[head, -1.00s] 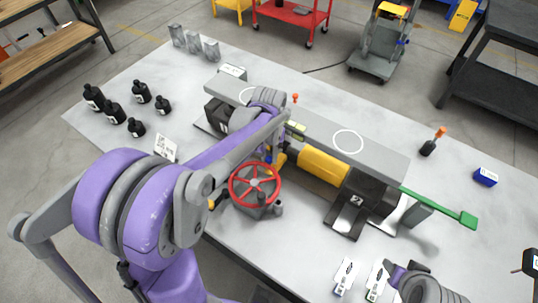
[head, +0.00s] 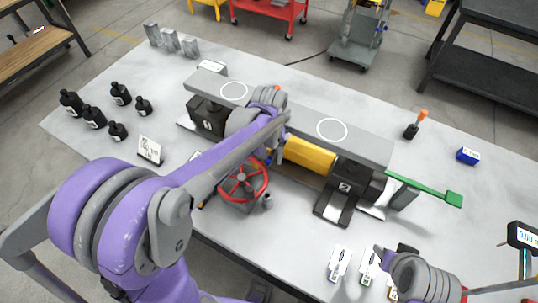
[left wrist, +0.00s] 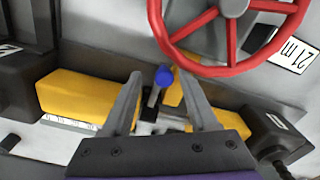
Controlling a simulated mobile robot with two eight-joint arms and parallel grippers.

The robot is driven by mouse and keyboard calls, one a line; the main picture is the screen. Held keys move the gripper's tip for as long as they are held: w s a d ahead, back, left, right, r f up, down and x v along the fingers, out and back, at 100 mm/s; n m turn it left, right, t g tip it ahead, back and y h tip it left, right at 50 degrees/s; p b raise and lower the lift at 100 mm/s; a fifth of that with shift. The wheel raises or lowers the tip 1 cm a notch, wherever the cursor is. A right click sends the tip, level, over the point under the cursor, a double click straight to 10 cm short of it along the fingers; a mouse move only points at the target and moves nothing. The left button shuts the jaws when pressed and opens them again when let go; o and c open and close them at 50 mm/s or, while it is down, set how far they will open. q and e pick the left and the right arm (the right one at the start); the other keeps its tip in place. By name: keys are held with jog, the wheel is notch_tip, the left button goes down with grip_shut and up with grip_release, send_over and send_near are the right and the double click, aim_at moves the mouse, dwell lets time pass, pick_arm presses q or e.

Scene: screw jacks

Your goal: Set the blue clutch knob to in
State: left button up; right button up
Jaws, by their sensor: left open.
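The blue clutch knob (left wrist: 164,77) is a round ball on a short dark lever, low between the yellow housings, in the left wrist view. My left gripper (left wrist: 158,82) is open, its two grey fingers on either side of the knob. The knob appears apart from both fingers, though depth is hard to judge. In the head view my left arm reaches over the jack beside the red handwheel (head: 243,181) and largely hides the gripper and knob. My right wrist (head: 418,278) is at the lower right; its fingers cannot be made out.
The red handwheel's rim also shows just beyond the fingers in the left wrist view (left wrist: 238,70). A long grey beam (head: 300,121) lies over the yellow housing (head: 308,154). A green lever (head: 425,187) sticks out right. Black bottles (head: 94,116) stand left; tags (head: 340,263) lie at front.

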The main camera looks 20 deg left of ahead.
pick_arm(q)
notch_tip(320, 180, up, 11)
jog(key=shift+p, duration=0.4)
pick_arm(e)
jog(key=shift+w+r, duration=0.2)
jog(key=shift+r, duration=0.3)
pick_arm(q)
jog(key=shift+f, duration=0.15)
